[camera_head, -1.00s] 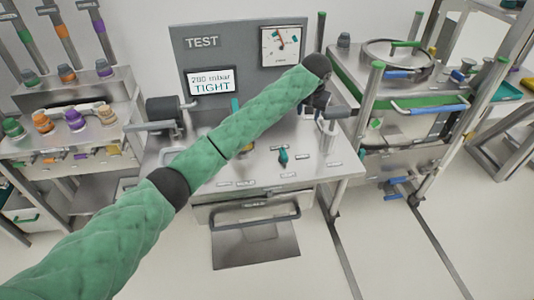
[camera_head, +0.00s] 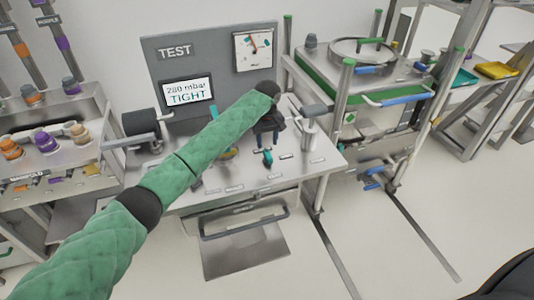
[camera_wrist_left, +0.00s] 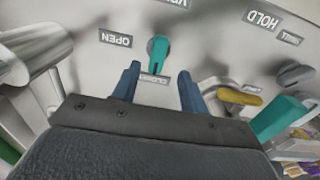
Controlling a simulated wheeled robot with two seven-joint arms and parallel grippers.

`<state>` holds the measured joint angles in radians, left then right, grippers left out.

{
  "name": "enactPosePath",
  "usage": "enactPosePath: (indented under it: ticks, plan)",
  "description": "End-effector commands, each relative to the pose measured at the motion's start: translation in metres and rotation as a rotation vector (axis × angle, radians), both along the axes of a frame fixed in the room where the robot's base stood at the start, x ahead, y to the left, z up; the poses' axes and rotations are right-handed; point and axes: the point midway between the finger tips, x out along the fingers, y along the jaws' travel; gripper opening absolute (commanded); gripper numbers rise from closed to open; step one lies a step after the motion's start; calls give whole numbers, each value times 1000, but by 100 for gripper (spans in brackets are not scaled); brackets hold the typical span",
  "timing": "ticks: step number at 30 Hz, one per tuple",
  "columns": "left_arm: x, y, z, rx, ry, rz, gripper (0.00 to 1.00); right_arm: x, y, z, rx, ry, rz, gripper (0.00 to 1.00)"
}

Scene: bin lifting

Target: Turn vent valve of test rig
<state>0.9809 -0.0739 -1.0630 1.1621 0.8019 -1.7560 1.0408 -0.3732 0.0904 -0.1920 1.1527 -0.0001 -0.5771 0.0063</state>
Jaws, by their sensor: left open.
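The test rig (camera_head: 163,60) has a grey back panel with a dial gauge (camera_head: 255,48) and a display (camera_head: 187,93) reading 280 mbar TIGHT. A small teal valve handle (camera_head: 267,158) stands on its worktop. In the left wrist view the teal handle (camera_wrist_left: 158,52) points toward the CLOSED label (camera_wrist_left: 154,79), with an OPEN label (camera_wrist_left: 116,38) to its left. The label above it is cut off. My left gripper (camera_head: 267,141) is open, close above the handle. In the wrist view its blue fingers (camera_wrist_left: 158,88) straddle the handle's line, apart from it.
In the wrist view a metal cylinder (camera_wrist_left: 35,50) is at left; a yellow handle (camera_wrist_left: 228,100) and a larger teal handle (camera_wrist_left: 280,118) are at right. A manifold stand (camera_head: 45,172) is left of the rig, a vessel cart (camera_head: 375,90) right.

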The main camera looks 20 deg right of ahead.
Motion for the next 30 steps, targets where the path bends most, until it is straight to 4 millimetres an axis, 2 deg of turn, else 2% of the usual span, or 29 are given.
enactPosePath:
  ticks: [9,15,26,29,30]
  plan:
    - [-1,0,-41,2,1,-2,44,-25,-14,-18,-9,-5,6,36]
    - [0,0,-61,0,-1,-2,44,-42,-17,-23,-10,7,6,36]
    - [0,0,-68,0,-1,-3,44,-47,-18,-26,-11,11,6,36]
    - [0,0,-68,0,-1,-3,28,-47,-18,-26,-12,11,6,36]
    - [0,0,-68,0,-1,-3,20,-47,-19,-26,-12,11,6,36]
